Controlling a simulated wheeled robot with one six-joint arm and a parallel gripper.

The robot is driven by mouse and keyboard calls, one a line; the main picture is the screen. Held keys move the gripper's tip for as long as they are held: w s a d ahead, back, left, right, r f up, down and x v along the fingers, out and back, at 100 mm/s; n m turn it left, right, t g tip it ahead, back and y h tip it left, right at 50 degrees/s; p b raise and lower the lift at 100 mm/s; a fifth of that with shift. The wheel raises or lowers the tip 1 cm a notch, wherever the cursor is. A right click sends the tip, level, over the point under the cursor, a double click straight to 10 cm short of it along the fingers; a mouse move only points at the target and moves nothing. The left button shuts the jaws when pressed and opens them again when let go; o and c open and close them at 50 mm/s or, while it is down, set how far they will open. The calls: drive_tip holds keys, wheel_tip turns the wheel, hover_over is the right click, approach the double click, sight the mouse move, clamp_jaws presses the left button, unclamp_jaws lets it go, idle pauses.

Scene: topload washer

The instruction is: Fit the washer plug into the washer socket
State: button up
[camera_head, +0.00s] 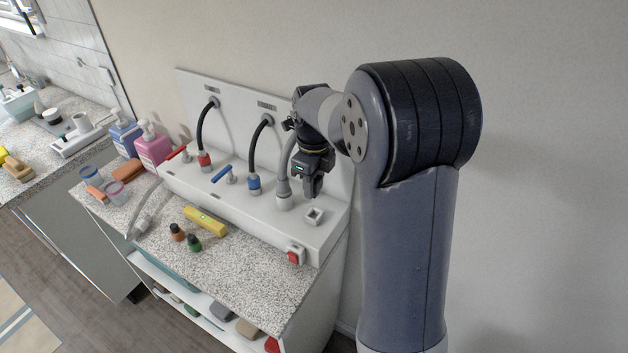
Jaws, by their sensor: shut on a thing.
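My gripper (313,187) points down over the right part of the white ledge, above and slightly behind a small square white socket (314,215). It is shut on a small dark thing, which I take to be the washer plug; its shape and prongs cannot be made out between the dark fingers. A clear gap shows between the gripper and the socket. The socket's dark opening faces up and is partly visible. No cord from the held thing can be made out.
A grey hose fitting (283,195) stands close left of my gripper. Blue (254,184) and red (204,160) hose fittings stand farther left, with lever taps. A red switch (296,255) sits on the ledge's front. A yellow block (205,221) and small bottles (194,243) occupy the speckled counter (250,275).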

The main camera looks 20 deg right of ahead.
drive_tip(key=shift+f+b, duration=1.8)
drive_tip(key=shift+f, duration=1.1)
drive_tip(key=shift+f+b, duration=0.55)
drive_tip(key=shift+f, duration=0.65)
drive_tip(key=o, duration=1.1)
drive_tip(key=shift+r, duration=0.1)
wheel_tip(320, 180, up, 11)
drive_tip(key=shift+f, duration=0.15)
drive_tip(key=shift+f, duration=0.15)
wheel_tip(320, 180, down, 10)
drive_tip(key=shift+f, duration=0.2)
drive_tip(key=shift+r+p, duration=0.45)
drive_tip(key=shift+r, duration=0.1)
